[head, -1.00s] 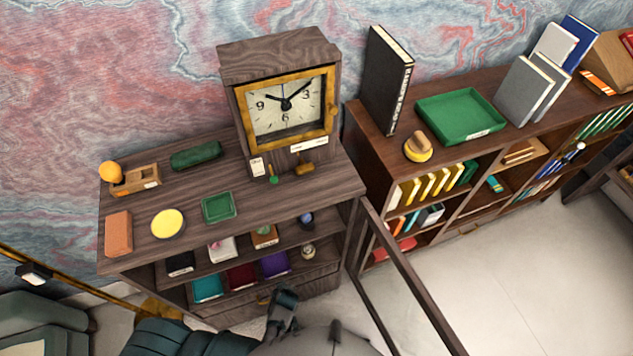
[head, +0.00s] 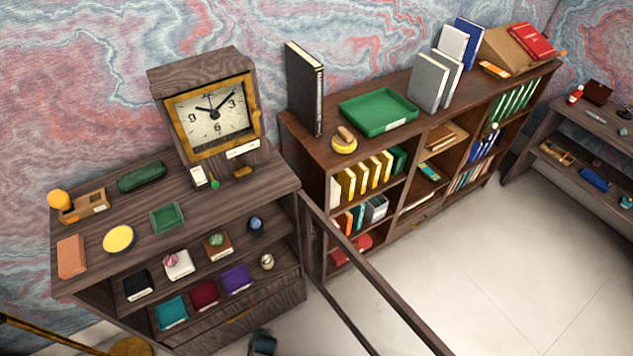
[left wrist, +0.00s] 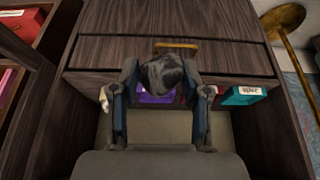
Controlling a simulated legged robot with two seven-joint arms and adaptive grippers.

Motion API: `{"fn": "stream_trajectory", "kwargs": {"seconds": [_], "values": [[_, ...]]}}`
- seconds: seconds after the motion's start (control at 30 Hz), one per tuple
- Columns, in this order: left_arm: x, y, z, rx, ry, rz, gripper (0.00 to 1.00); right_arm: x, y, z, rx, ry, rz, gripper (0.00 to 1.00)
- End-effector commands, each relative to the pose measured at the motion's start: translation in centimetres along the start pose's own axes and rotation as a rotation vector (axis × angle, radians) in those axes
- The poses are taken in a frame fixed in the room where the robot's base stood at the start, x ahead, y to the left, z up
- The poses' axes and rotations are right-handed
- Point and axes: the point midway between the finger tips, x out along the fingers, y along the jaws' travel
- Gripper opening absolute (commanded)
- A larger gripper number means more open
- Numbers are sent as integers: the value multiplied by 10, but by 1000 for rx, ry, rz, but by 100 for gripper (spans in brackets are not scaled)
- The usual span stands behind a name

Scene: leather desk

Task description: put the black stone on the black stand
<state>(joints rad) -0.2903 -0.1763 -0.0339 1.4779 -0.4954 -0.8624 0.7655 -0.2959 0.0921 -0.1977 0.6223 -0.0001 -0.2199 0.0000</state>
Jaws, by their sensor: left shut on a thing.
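In the left wrist view my left gripper (left wrist: 160,92) is shut on a black stone (left wrist: 162,72) with grey veins, between its two fingers. In the head view only a dark part of that gripper (head: 263,342) shows at the bottom edge, in front of the drawer, and the stone is hidden there. The black stand (head: 138,285), a low block with a white label, is on the upper shelf of the left cabinet, at its left end. Its top is bare. My right gripper is in neither view.
Beside the black stand are a white stand (head: 179,264) with a pink stone and a brown stand (head: 218,247) with a green stone. A dark blue ball (head: 256,224) and a pale ball (head: 267,261) are farther right. Teal (head: 172,312), red (head: 205,295) and purple (head: 237,279) blocks lie below.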

Motion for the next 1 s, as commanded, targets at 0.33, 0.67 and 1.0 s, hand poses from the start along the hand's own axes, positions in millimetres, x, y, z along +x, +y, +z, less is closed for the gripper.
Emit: {"fn": "stream_trajectory", "kwargs": {"seconds": [0.33, 0.67, 1.0], "values": [[-18, 25, -63, -2, 13, -3, 0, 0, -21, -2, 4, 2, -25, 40], [-65, 58, -160, 29, 19, 11, 0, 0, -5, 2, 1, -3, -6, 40], [-221, 101, -281, 279, 24, 118, 0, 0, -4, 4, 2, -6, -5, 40]]}}
